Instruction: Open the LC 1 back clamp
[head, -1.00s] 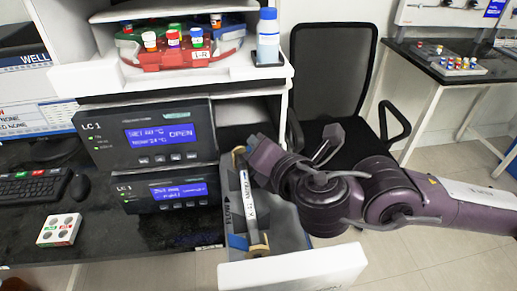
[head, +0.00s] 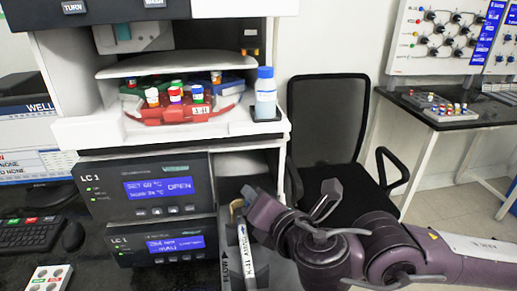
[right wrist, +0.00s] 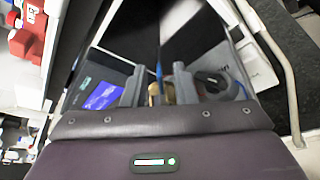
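The upper LC 1 unit (head: 155,187) and a lower LC 1 unit (head: 160,241) are stacked at the left; the upper display reads OPEN. Beside them, an extended grey tray (head: 226,268) holds a labelled column (head: 246,262). A brass-coloured clamp (head: 237,207) shows at the column's back end. My right gripper (head: 250,200) is at this back clamp, its fingertips partly hidden. In the right wrist view, the right gripper's (right wrist: 159,88) two grey fingers are apart, with brass clamp parts (right wrist: 169,94) and a blue line between them. Contact cannot be told. My left gripper is out of view.
Above the units, a shelf holds a red vial rack (head: 180,113) and a blue-capped bottle (head: 265,95). A black chair (head: 328,120) stands behind my right arm. A side table (head: 440,108) is at the far right. A keyboard (head: 28,234) lies at the left.

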